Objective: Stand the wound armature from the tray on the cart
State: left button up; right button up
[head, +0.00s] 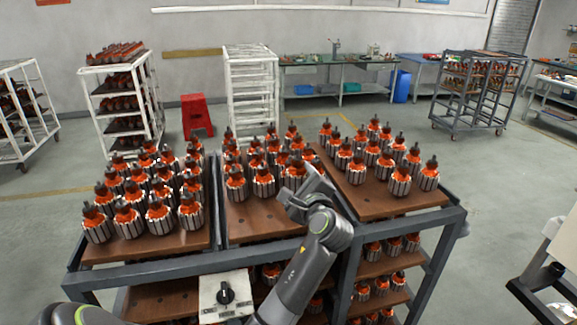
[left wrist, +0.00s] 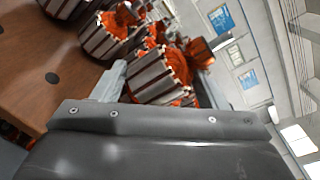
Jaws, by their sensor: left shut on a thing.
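The dark grey-framed cart (head: 390,208) carries brown boards with many wound armatures, orange-topped with striped cores, standing in groups. My left gripper (head: 297,192) is over the front right of the middle board. It is shut on a wound armature (head: 294,176), which also shows between the fingers in the left wrist view (left wrist: 160,76). The armature's lower end is hidden by the gripper in the head view, so I cannot tell if it touches the board. A pale tray-like plate (head: 208,299) with a dark round piece on it is at the bottom. My right gripper is not in view.
Standing armatures (head: 264,182) crowd behind and left of the held one. The board's front strip (head: 255,228) is bare. Lower shelves hold more armatures. White racks (head: 250,85), a red stool (head: 196,117) and benches stand farther back.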

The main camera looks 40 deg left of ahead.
pick_arm(q)
jog(key=shift+r, duration=0.2)
jog(key=shift+s+d+f, duration=0.1)
jog(key=shift+s+d, duration=0.2)
jog(key=shift+d, duration=0.3)
jog(key=shift+f, duration=0.3)
jog(key=shift+a+f, duration=0.1)
jog(key=shift+f, duration=0.3)
jog(key=shift+a+f, duration=0.15)
jog(key=shift+f, duration=0.2)
jog(key=shift+w+f, duration=0.1)
jog(key=shift+f, duration=0.65)
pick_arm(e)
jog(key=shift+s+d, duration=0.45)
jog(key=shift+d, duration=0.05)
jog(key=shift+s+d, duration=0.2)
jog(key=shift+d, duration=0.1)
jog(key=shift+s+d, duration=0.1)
